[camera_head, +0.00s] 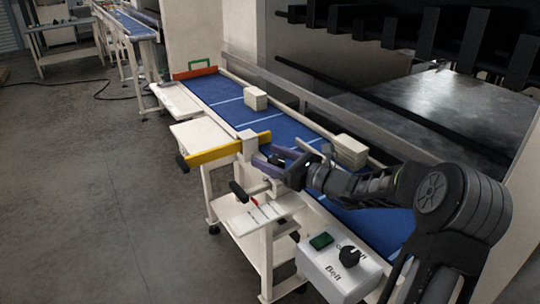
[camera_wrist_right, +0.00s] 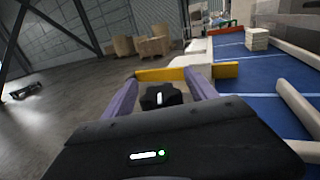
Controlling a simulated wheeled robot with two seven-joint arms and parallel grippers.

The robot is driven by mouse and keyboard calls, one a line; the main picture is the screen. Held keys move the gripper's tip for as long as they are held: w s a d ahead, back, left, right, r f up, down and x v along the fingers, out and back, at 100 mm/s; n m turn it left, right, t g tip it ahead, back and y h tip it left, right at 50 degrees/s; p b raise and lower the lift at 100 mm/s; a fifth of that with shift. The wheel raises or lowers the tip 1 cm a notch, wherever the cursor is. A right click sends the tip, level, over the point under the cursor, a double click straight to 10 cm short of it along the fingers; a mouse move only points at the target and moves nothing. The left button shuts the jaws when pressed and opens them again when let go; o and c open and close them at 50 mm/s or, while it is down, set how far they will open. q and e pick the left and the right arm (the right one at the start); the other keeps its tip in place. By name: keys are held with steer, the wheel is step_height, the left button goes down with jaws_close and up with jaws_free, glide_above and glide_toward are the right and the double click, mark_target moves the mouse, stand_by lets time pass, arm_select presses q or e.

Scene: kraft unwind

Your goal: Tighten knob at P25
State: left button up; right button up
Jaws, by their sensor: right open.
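My right gripper (camera_head: 270,157) reaches in from the right over the near edge of the blue conveyor, beside the yellow bar (camera_head: 228,150). Its purple fingers are open in the right wrist view (camera_wrist_right: 163,84). A black knob (camera_wrist_right: 160,97) with a white mark appears between the spread fingers there, with gaps on both sides. I cannot tell whether it lies within their reach. The yellow bar (camera_wrist_right: 180,73) crosses beyond it. A black handle (camera_head: 238,191) sticks out below the bar. No P25 label is readable. My left gripper is out of view.
A belt control box (camera_head: 335,272) with a green button and black dial stands at the near end. A metal rail (camera_head: 300,92) runs behind. Open floor lies left.

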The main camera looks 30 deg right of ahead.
steer(key=shift+c, duration=0.6)
steer(key=c, duration=1.3)
steer(key=shift+o, duration=0.2)
steer(key=shift+f, duration=0.1)
